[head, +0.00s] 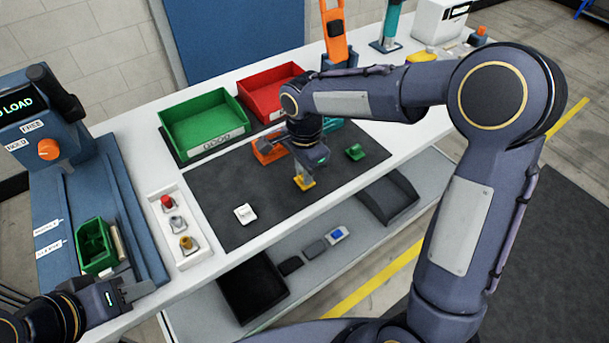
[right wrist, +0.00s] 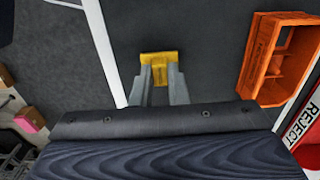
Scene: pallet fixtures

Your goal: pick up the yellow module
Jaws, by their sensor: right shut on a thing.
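The yellow module (head: 305,184) is at the front part of the dark mat in the head view. My right gripper (head: 303,174) is above it, pointing down, with its fingers closed on it. In the right wrist view the yellow module (right wrist: 159,57) sits at the tips of the two grey fingers (right wrist: 160,78). I cannot tell whether it touches the mat. My left gripper (head: 135,284) is at the lower left, by the blue fixture, with its fingers apart and nothing visible between them.
On the mat (head: 230,185) are a white module (head: 245,213), an orange frame (head: 267,150) and a green part (head: 355,152). Green (head: 203,122) and red (head: 272,92) bins stand behind.

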